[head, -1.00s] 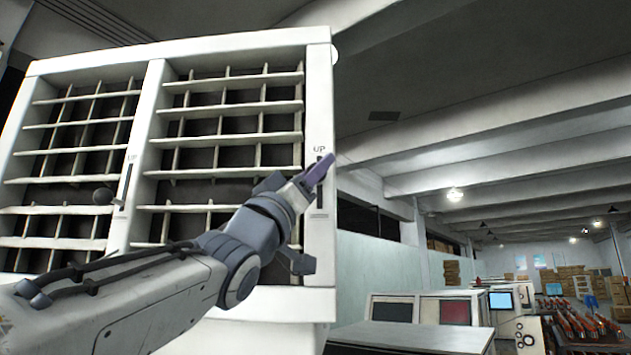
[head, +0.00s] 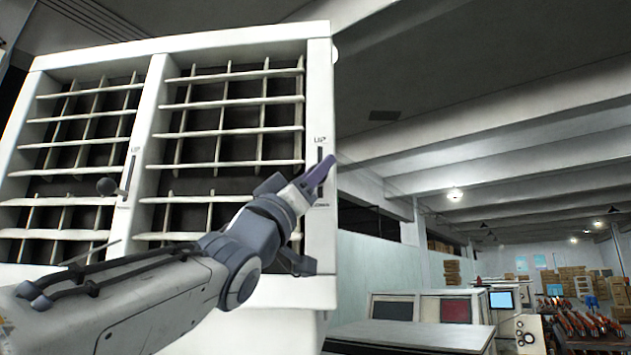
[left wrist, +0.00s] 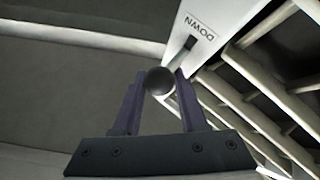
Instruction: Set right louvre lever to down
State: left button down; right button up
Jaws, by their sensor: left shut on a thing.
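The right louvre lever is on the white right-hand post of the louvre unit, in a dark vertical slot (head: 320,156) with "UP" printed above it. In the left wrist view its round dark knob (left wrist: 160,82) sits between my two purple fingers. My left gripper (head: 322,170) is shut on this knob, and its fingers cover the knob in the head view. The "DOWN" label (left wrist: 199,26) shows by the slot end in the left wrist view. My right gripper is out of view.
The louvre unit's white frame (head: 152,150) holds two banks of slats. A second lever with a dark ball knob (head: 107,186) is on its middle post. A grey table (head: 410,336) and machines stand to the right. The space right of the post is open.

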pick_arm(q)
jog(key=shift+w+d+f+b, duration=0.1)
jog(key=shift+w+f+b, duration=0.1)
jog(key=shift+f, duration=0.4)
jog(key=shift+w+f+b, duration=0.1)
jog(key=shift+f+b, duration=0.05)
jog(key=shift+f, duration=0.55)
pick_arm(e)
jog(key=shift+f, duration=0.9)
pick_arm(q)
jog(key=shift+c, duration=2.1)
grip_release()
jog(key=shift+r, duration=0.2)
jog(key=shift+s+r, duration=0.1)
jog(key=shift+s, duration=0.05)
jog(key=shift+s, duration=0.1)
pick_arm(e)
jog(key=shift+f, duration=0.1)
